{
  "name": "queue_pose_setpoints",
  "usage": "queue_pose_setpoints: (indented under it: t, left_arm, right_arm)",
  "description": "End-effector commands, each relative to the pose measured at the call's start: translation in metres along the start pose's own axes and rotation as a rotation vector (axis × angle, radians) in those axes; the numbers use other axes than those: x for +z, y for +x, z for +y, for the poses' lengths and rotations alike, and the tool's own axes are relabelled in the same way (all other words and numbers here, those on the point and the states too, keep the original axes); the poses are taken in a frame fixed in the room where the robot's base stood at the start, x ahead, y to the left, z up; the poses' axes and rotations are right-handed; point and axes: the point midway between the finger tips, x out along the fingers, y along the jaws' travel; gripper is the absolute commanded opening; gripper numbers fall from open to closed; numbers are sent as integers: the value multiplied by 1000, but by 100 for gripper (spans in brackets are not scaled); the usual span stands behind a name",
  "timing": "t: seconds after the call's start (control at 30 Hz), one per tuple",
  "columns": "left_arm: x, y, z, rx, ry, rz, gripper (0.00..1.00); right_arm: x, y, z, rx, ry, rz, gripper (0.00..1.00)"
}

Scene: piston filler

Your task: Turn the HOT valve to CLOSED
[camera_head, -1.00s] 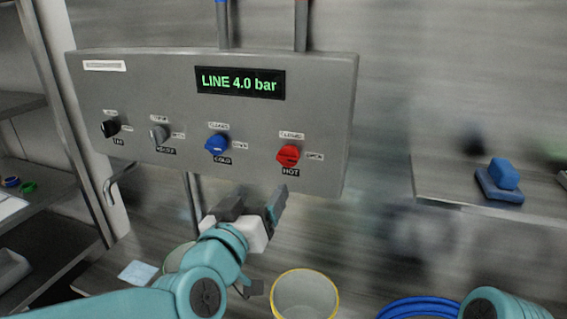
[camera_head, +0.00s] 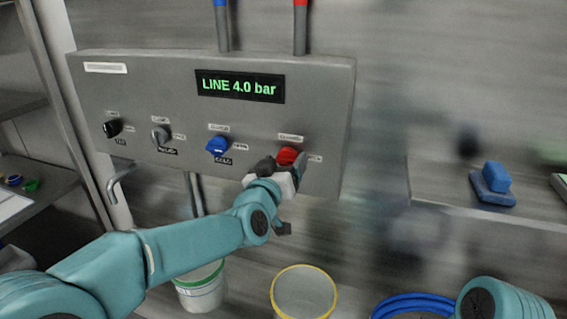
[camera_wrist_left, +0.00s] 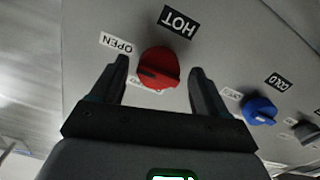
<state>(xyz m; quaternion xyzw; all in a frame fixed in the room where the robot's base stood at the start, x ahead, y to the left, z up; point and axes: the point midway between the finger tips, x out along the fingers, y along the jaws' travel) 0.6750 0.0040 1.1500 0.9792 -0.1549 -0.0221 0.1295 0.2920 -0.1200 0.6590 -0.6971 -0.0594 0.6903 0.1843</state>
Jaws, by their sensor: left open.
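The red HOT valve knob (camera_head: 287,155) is on the lower right of the grey panel (camera_head: 200,120). My left gripper (camera_head: 283,166) is just in front of it and hides its lower part and the HOT label in the head view. In the left wrist view, the red knob (camera_wrist_left: 158,68) lies between the spread fingers of my left gripper (camera_wrist_left: 158,82), with a gap on each side. The HOT label (camera_wrist_left: 178,21) and the OPEN label (camera_wrist_left: 116,43) show there; a label behind the knob is partly hidden. My right gripper is not in view.
The blue COLD knob (camera_head: 217,146) is left of the HOT knob, with grey and black knobs (camera_head: 112,128) further left. The display (camera_head: 240,86) reads LINE 4.0 bar. Buckets (camera_head: 304,292) and a coiled blue hose (camera_head: 415,306) lie below. A shelf (camera_head: 470,215) is at the right.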

Motion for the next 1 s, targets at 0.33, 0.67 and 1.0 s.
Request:
queue_pose_setpoints:
  t: [0.33, 0.67, 1.0]
  left_arm:
    - [0, 0, 1, 1, 0, 1, 19]
    - [2, 0, 0, 2, -88, 2, 19]
    - [4, 0, -1, 2, -369, 4, 19]
  right_arm:
    - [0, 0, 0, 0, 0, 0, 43]
    - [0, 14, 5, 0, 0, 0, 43]
    - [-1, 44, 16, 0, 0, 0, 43]
